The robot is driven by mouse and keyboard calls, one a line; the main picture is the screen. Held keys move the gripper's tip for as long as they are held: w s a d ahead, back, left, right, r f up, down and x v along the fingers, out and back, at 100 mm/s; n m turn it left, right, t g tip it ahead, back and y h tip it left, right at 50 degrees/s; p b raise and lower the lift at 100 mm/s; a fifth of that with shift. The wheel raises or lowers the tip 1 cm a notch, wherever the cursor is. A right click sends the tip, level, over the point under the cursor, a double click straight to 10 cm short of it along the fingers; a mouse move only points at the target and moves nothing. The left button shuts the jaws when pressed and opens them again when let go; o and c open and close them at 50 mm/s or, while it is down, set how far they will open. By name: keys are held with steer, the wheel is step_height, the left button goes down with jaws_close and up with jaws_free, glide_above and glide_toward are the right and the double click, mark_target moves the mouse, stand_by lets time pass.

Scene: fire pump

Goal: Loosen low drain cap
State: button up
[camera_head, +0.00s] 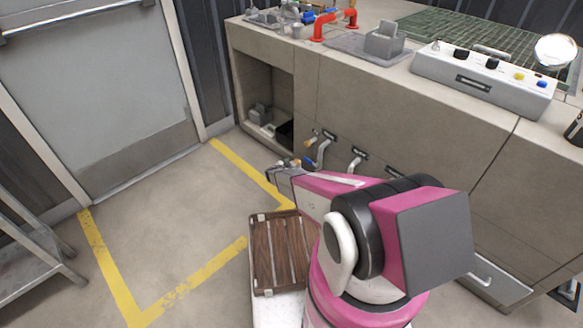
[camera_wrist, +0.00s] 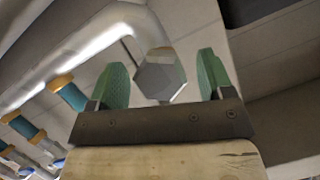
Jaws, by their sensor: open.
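In the wrist view a grey hexagonal cap (camera_wrist: 161,76) sits at the end of a silver bent pipe (camera_wrist: 95,38). My gripper (camera_wrist: 163,75) is open, with one green finger on each side of the cap. A gap shows between the cap and each finger, and I cannot tell how deep the cap sits between them. In the head view my gripper (camera_head: 275,173) is low in front of the cabinet, beside the pipes, and its fingers are too small there to read. The cap cannot be made out in the head view.
Curved pipes (camera_head: 322,152) stick out of the cabinet front (camera_head: 350,100). Blue and orange fittings (camera_wrist: 68,92) are at left in the wrist view. A wooden slatted board (camera_head: 272,255) lies below my arm.

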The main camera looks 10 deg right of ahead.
steer(key=shift+w+d+f, duration=0.1)
steer(key=shift+w+d, duration=0.1)
steer(key=shift+d, duration=0.05)
steer(key=c, duration=0.9)
